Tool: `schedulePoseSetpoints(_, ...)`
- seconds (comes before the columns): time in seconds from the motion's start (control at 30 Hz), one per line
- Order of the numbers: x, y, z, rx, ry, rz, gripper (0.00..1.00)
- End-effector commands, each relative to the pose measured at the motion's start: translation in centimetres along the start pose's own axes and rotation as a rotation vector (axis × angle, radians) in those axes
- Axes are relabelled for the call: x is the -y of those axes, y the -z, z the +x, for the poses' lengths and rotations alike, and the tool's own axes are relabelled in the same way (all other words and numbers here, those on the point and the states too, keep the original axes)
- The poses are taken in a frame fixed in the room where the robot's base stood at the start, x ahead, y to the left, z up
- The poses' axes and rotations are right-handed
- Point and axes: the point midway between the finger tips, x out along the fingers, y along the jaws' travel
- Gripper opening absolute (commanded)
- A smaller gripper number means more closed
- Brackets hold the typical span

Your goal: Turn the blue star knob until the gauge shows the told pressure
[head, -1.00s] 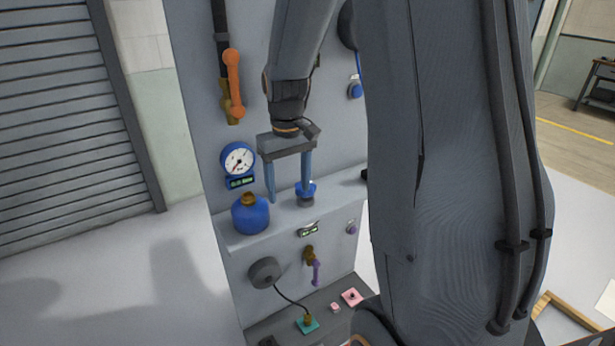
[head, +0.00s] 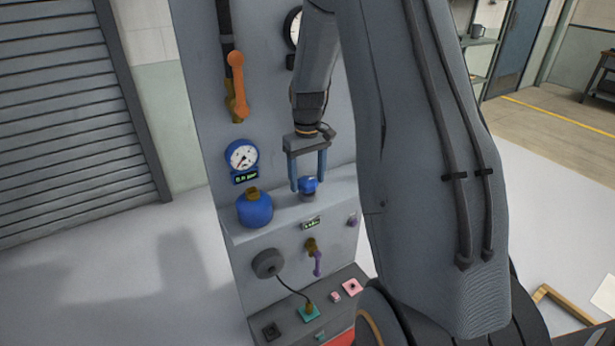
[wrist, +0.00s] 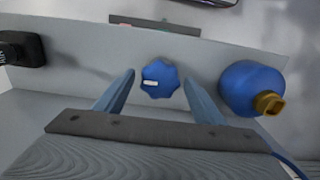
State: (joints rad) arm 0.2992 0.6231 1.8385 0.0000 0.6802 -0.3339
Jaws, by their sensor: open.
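The blue star knob (head: 308,185) sits on the ledge of the grey panel; in the wrist view the star knob (wrist: 160,78) has a white mark pointing to the left. My gripper (head: 309,188) is over the knob and points down, with one finger on each side of it. In the wrist view my gripper (wrist: 158,85) is open, and gaps show between the fingers and the knob. The blue-rimmed gauge (head: 242,156) has a white dial with a dark needle. A small green display (head: 245,178) below it is too small to read surely.
A blue flask-like vessel (head: 254,210) with a brass top stands left of the knob on the ledge. An orange lever (head: 236,85) hangs higher on the panel. A dark round handwheel (head: 267,263) and a purple lever (head: 317,262) are below the ledge.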

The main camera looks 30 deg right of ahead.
Motion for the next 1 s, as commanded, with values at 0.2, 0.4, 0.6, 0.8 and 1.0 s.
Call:
schedulePoseSetpoints(0.2,0.01,-0.01,0.20,0.000,0.000,0.000,0.63)
schedulePoseSetpoints(0.4,0.00,-0.01,0.18,0.000,0.000,0.000,0.40)
schedulePoseSetpoints(0.6,0.00,-0.01,0.16,0.000,0.000,0.002,0.22)
schedulePoseSetpoints(0.8,0.00,0.00,0.14,0.000,0.000,0.033,0.22)
schedulePoseSetpoints(1.0,-0.01,0.03,0.10,0.000,0.000,0.133,0.22)
